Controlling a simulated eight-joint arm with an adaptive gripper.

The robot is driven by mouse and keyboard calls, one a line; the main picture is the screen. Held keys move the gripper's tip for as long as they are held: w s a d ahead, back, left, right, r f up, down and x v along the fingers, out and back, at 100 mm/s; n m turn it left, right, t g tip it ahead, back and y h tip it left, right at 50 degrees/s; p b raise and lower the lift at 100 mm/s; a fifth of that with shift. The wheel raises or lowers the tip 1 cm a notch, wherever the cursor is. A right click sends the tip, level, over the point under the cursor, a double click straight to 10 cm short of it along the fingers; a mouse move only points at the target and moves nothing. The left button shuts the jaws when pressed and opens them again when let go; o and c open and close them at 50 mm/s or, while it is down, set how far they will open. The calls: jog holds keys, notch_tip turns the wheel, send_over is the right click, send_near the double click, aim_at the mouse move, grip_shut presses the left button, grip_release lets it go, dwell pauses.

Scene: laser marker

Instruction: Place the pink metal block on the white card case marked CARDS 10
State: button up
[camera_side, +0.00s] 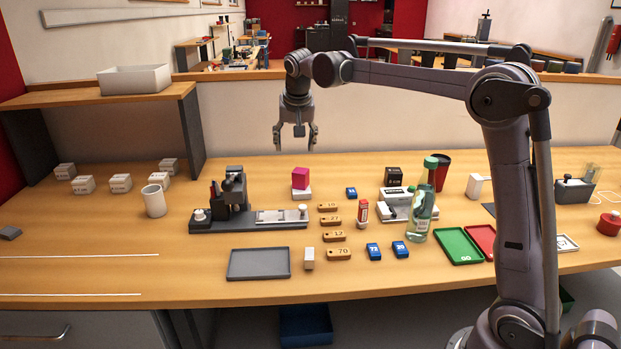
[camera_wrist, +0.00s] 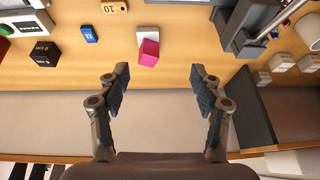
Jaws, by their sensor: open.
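The case's marking cannot be read. In the wrist view the pink block (camera_wrist: 149,54) covers part of the white case (camera_wrist: 148,37). My gripper (camera_side: 295,140) is open and empty, above and behind the block, apart from it. In the wrist view my gripper (camera_wrist: 159,88) has its two fingers spread, with the block just beyond the fingertips.
The dark laser marker (camera_side: 234,197) stands left of the case. Several orange tags (camera_side: 332,221) and blue tags (camera_side: 373,251) lie to the right, with a green bottle (camera_side: 422,203) beyond. A white mug (camera_side: 153,201) and grey tray (camera_side: 258,263) are nearby. The table behind the case looks clear.

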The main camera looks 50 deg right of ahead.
jog(key=s+a+n+t+y, duration=0.1)
jog(key=s+a+n, duration=0.1)
jog(key=s+a, duration=0.3)
jog(key=s+a+n+t, duration=0.1)
jog(key=s+a+n, duration=0.15)
jog(key=s, duration=0.55)
jog(key=s+a+f+n+t+y, duration=0.1)
jog(key=s+a+f+n, duration=0.3)
jog(key=s+f, duration=0.6)
jog(key=s+a+y, duration=0.1)
jog(key=s+a, duration=0.1)
jog(key=s, duration=0.1)
jog(key=shift+s, duration=0.35)
jog(key=shift+n, duration=0.25)
